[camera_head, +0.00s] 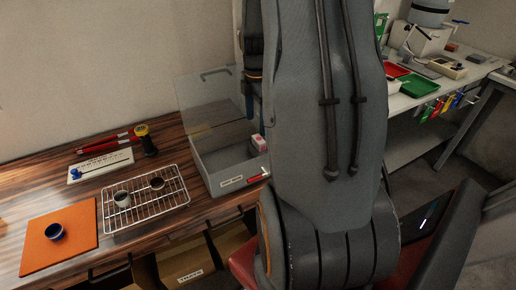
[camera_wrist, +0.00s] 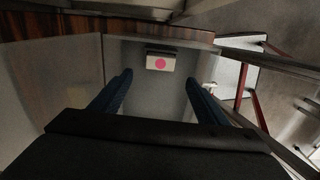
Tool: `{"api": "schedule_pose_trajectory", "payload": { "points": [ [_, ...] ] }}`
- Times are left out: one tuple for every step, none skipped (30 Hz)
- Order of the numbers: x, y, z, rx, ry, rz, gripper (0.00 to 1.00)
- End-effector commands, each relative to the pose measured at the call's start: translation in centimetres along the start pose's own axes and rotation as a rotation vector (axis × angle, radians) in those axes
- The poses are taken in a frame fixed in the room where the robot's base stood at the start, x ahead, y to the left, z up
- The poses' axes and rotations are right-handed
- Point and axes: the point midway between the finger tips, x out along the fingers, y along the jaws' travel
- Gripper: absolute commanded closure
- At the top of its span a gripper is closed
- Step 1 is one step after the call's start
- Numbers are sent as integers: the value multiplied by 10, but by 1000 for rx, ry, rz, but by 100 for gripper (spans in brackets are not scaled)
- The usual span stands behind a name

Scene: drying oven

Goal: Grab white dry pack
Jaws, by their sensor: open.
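The white dry pack (camera_wrist: 160,62) with a pink dot shows in the wrist view, inside a grey bin against its far side. In the head view a small white and pink block (camera_head: 258,143), apparently the same pack, sits at the bin's right side, beside my arm. My gripper (camera_wrist: 159,79) is open and empty. Its two blue fingers reach into the picture, with the pack beyond and between their tips. No contact shows.
The bin (camera_head: 222,178) has a raised clear lid (camera_head: 208,103) and a red-handled latch. A side bench (camera_head: 463,76) holds trays behind my arm.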

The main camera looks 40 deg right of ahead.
Motion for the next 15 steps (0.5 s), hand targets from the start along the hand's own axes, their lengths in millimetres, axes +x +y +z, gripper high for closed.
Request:
{"api": "schedule_pose_trajectory", "payload": {
  "points": [
    [3,0,4,-13,1,-3,31],
    [4,0,5,-19,1,-3,31],
    [7,1,6,-25,1,-3,31],
    [10,1,6,-27,1,-4,31],
    [12,0,6,-28,2,-5,31],
    [17,0,6,-28,2,-5,31],
    [20,0,6,-28,2,-5,31],
    [22,0,6,-28,1,-4,31],
    [26,0,6,-28,1,-4,31],
    [28,0,6,-28,2,-4,31],
    [30,0,6,-28,1,-4,31],
    [32,0,6,-28,1,-3,31],
    [35,0,6,-27,1,-3,31],
    [38,0,7,-27,2,-5,31],
    [42,0,7,-27,2,-5,31]
  ]
}}
